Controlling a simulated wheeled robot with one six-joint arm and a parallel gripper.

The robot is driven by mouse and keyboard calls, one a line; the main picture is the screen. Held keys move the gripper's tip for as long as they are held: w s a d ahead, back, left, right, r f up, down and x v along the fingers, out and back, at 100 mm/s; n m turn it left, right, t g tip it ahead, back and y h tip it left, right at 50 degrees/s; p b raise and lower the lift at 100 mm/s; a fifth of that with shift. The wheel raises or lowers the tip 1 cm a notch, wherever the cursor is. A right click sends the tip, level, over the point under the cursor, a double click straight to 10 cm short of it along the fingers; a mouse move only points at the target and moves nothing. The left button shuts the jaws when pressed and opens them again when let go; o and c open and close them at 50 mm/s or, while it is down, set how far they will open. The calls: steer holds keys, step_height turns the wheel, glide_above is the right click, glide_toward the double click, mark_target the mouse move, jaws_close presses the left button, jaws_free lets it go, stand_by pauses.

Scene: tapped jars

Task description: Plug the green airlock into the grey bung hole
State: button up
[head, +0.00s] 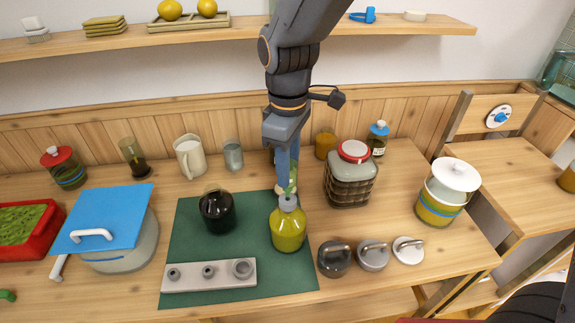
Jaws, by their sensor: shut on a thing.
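My gripper (289,179) points down over the mat and is shut on the green airlock (292,186), a small green translucent piece. The fingers hide much of the airlock. Just below is a jug of yellow-green liquid (288,231) with a grey bung (288,202) in its neck. The airlock's lower end is at or just above the bung. I cannot tell whether it is in the bung hole, which is hidden from this angle.
A dark round jug (217,214) and a grey holder block (210,276) share the green mat (187,239). A red-lidded jar (350,177) stands close right of the gripper. Several handled lids (372,256) sit at front right, and a pot (133,249) at left.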

steer(key=shift+f, duration=0.6)
steer(key=shift+f+b, duration=0.3)
steer(key=shift+b, duration=0.05)
steer(key=shift+c, duration=0.5)
steer(key=shift+f, duration=0.45)
steer(key=o, duration=1.6)
steer(key=shift+r+p, duration=1.8)
steer(key=shift+r, duration=0.5)
